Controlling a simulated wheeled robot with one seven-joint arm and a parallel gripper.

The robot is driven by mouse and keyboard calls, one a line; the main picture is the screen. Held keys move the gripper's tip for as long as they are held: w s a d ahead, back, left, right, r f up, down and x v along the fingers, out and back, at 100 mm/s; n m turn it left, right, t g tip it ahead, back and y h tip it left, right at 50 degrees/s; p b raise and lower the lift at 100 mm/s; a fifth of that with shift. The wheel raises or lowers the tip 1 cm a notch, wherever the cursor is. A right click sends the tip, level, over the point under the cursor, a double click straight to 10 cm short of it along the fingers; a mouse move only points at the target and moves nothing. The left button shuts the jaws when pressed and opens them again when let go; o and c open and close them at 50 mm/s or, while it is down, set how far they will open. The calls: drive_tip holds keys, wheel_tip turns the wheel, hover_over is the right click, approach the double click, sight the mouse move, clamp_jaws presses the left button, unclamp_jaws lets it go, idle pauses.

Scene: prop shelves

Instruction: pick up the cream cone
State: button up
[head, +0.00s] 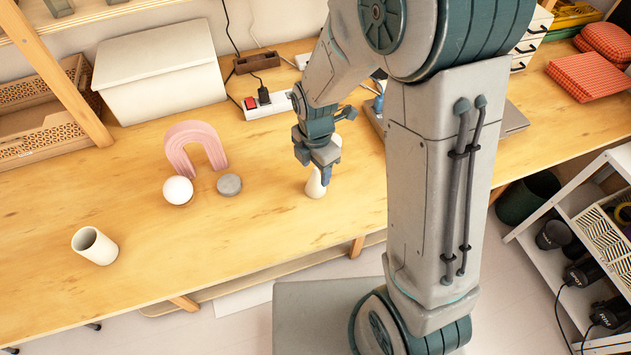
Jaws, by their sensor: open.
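The jaws are open. One finger shows in front of the cone's right side; I cannot tell whether the cone is between the fingers or touching them. A pale part of the cone also shows right of the gripper.
On the wooden table (150,240), a white ball (178,190), grey disc (229,185) and pink arch (190,140) stand left of my gripper. A cream cylinder (95,246) is farther left. A power strip (268,103) and white box (160,75) are behind.

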drive_tip(key=shift+f, duration=1.35)
drive_tip(key=shift+c, duration=0.4)
drive_tip(key=c, duration=1)
drive_tip(key=shift+r, duration=0.2)
